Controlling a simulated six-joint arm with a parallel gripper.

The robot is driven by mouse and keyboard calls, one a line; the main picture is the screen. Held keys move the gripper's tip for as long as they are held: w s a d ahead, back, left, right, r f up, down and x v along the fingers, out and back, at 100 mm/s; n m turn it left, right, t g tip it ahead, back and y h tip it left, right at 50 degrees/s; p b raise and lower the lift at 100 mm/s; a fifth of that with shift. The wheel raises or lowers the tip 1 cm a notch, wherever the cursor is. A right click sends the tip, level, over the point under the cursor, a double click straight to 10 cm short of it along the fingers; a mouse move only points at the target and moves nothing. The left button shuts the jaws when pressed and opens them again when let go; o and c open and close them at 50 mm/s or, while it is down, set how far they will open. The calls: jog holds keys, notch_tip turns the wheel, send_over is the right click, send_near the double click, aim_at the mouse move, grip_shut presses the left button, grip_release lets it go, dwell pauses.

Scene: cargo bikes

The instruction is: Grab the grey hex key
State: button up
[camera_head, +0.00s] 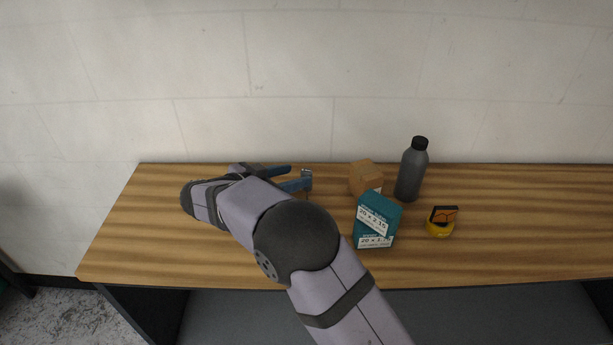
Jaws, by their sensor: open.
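I cannot make out the grey hex key; my arm covers part of the bench top. My arm comes in from the bottom and bends left over the wooden bench (150,235). My gripper (288,177) is partly hidden behind my forearm, near the back of the bench. Blue parts that look like its fingers point right and stand apart, so it looks open. I see nothing clearly held between them. Whether the lower blue part, with its upright end, is a finger or a separate tool is hard to tell.
A yellow and black item (440,224) is farther right. The bench's right end is clear.

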aim_at(303, 175)
jog(key=shift+p+x, duration=1.45)
jog(key=shift+x, duration=0.85)
jog(key=shift+w+d+f, duration=0.25)
jog(key=shift+d+f, duration=0.15)
jog(key=shift+d, duration=0.1)
grip_shut()
jog(key=shift+r, duration=0.1)
